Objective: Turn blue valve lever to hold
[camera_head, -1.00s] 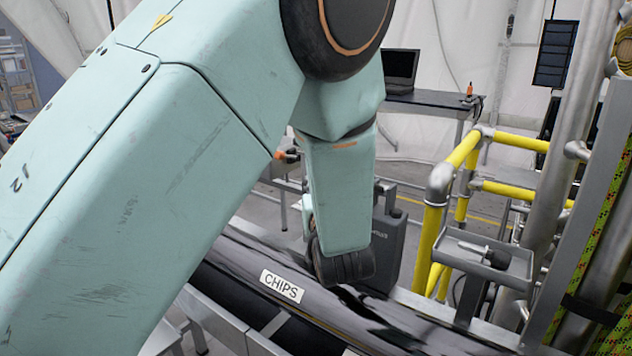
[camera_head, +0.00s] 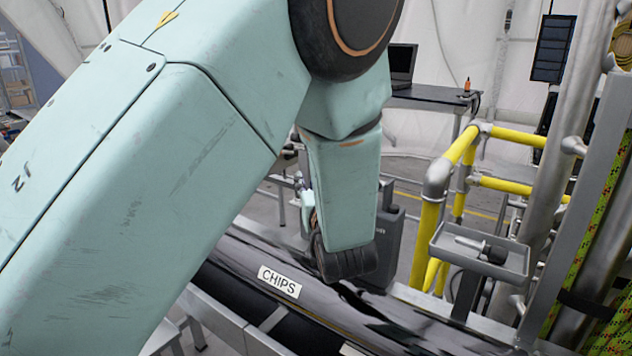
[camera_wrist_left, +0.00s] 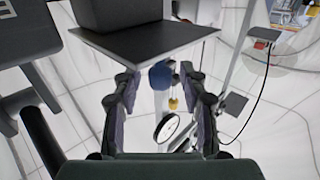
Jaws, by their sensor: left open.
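My left gripper (camera_wrist_left: 159,77) is open in the left wrist view, with one dark finger on each side. A blue rounded part (camera_wrist_left: 160,74) shows between the fingertips, beyond them; I cannot tell for certain whether it is the blue valve lever. Nothing is seen held. A small yellow piece (camera_wrist_left: 174,104) and a round white-faced gauge (camera_wrist_left: 167,127) show below the blue part. In the head view, my left arm covers the left and middle of the picture, and its gripper cannot be made out there. No blue lever is recognizable in that view. My right gripper is not in view.
A dark tube labelled CHIPS (camera_head: 279,281) runs under my left arm. Yellow railings (camera_head: 428,240) and a grey tray (camera_head: 481,250) holding a dark tool stand at right. A table with a laptop (camera_head: 403,65) is behind. A dark flat plate (camera_wrist_left: 143,42) spans the wrist view's upper part.

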